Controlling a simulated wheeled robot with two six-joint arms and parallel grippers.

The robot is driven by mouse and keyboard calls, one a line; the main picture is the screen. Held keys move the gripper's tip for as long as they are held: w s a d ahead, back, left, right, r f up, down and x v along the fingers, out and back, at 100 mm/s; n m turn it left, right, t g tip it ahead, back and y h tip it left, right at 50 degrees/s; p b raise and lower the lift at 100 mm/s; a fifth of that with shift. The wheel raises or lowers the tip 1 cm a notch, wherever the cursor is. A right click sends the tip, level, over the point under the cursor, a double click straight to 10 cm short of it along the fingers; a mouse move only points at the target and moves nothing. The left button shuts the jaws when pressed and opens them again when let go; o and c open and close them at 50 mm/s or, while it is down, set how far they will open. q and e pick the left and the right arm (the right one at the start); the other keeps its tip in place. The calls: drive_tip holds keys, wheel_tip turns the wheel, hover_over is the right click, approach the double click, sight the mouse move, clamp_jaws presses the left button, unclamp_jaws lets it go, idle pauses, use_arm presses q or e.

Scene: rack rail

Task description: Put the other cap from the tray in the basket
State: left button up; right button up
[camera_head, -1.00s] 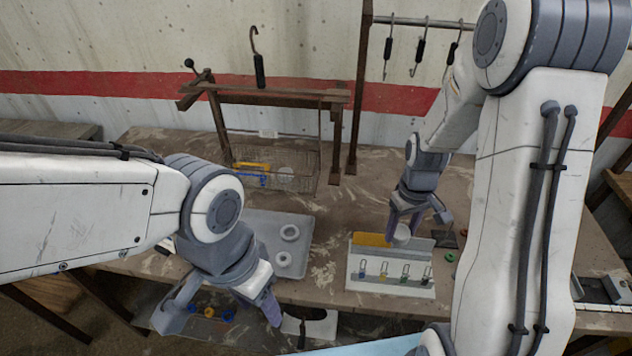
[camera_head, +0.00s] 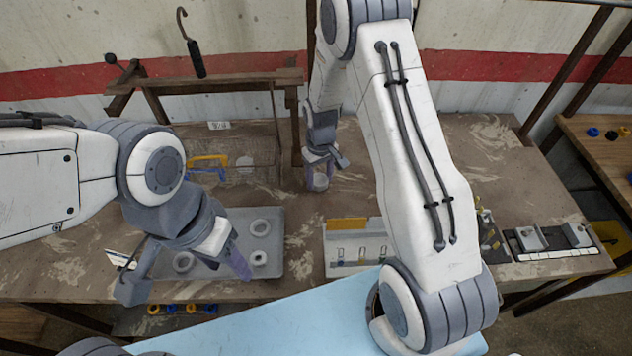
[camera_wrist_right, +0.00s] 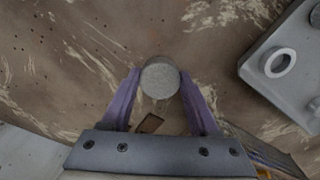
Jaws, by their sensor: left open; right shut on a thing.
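My right gripper (camera_head: 318,180) is shut on a round grey-white cap (camera_wrist_right: 160,77), held between its purple fingers above the table. In the head view it is just right of the wire basket (camera_head: 262,172), past the tray. The basket hangs under a brown wooden frame and holds yellow and blue things and a pale round thing (camera_head: 245,164). The grey tray (camera_head: 274,272) holds several pale rings; its corner shows in the right wrist view (camera_wrist_right: 254,68). My left gripper (camera_head: 188,280) is open and empty at the tray's front left, hiding part of it.
A white holder (camera_head: 345,262) with a yellow strip stands right of the tray, partly behind my right arm. A post stands between the basket and my right gripper. The table around the held cap is bare.

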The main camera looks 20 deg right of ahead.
sight(317, 194)
drive_tip(key=shift+w+a+f, duration=0.3)
drive_tip(key=shift+w+f, duration=0.05)
drive_tip(key=shift+f, duration=0.05)
wheel_tip(317, 194, down, 3)
drive_tip(key=shift+f+p, duration=0.1)
drive_tip(key=shift+p, duration=0.7)
drive_tip(key=shift+f, duration=0.35)
drive_tip(key=shift+f, duration=0.15)
drive_tip(key=o, duration=1.3)
drive_tip(key=shift+o, duration=0.2)
